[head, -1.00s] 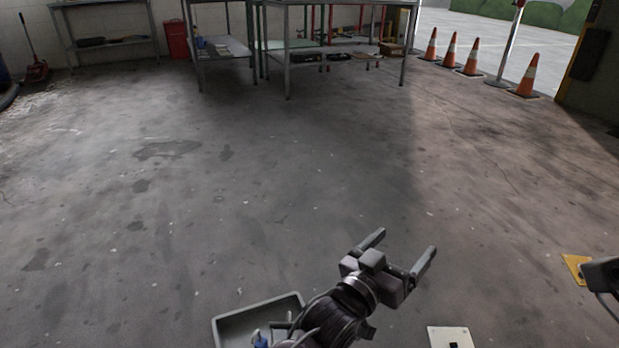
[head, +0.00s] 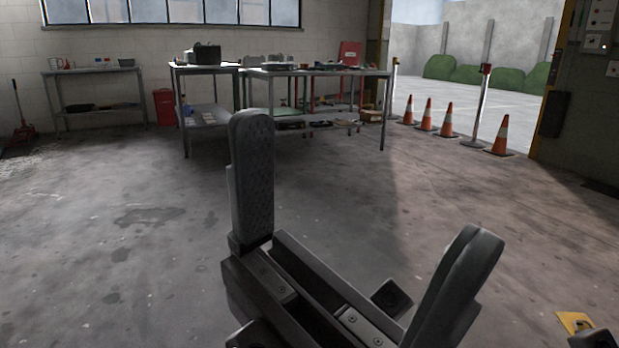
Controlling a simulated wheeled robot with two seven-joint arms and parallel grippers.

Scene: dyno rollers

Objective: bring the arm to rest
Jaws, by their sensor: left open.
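My left gripper (head: 358,232) is large and close to the camera in the head view, at the lower middle. Its two dark grey fingers stand wide apart and point upward. Nothing is between them, and the gripper is open and empty. It hangs in the air in front of the bare concrete floor and hides part of the metal workbench behind it. My right gripper is not clearly in view.
Metal workbenches (head: 318,73) with tools stand at the back. A red bin (head: 164,107) is by the wall. Several orange cones (head: 502,135) line the open doorway at the right. A yellow plate (head: 576,322) lies at the lower right. The concrete floor (head: 130,240) is clear.

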